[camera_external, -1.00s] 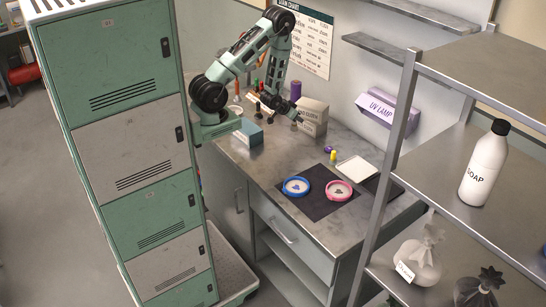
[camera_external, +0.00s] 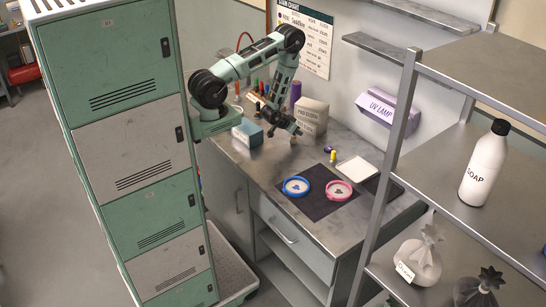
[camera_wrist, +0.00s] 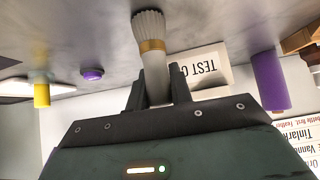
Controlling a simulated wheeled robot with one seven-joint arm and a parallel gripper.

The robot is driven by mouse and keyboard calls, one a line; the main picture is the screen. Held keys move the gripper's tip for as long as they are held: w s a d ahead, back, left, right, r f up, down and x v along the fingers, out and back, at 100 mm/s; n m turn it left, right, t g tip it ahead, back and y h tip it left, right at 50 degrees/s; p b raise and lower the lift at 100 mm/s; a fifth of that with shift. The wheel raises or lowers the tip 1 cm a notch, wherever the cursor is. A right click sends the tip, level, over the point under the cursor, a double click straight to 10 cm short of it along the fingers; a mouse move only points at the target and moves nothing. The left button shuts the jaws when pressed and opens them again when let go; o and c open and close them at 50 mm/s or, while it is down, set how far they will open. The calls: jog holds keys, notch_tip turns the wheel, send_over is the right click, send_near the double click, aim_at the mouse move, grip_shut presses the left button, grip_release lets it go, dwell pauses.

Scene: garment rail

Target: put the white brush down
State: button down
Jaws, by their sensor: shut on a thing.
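The white brush (camera_wrist: 150,34) has a ribbed white head, a gold band and a pale handle. My gripper (camera_wrist: 156,84) is shut on the handle, with the head pointing away from the jaws toward the grey counter surface. Whether the head touches the counter, I cannot tell. In the external view my gripper (camera_external: 292,130) is low over the counter (camera_external: 262,170), in front of the pale boxes and right of the blue box. The brush is too small and dark there to make out.
Pale boxes (camera_external: 312,116) and a purple cylinder (camera_external: 295,93) stand behind my gripper. A blue box (camera_external: 248,132) is to its left. A dark mat (camera_external: 318,208) with blue (camera_external: 296,186) and pink (camera_external: 339,190) rings lies toward the front right. Bare counter lies between.

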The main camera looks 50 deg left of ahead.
jog(key=shift+f, duration=0.1)
jog(key=shift+f, duration=0.15)
jog(key=c, duration=1.3)
grip_release()
jog(key=shift+o, duration=0.2)
jog(key=shift+r, duration=0.2)
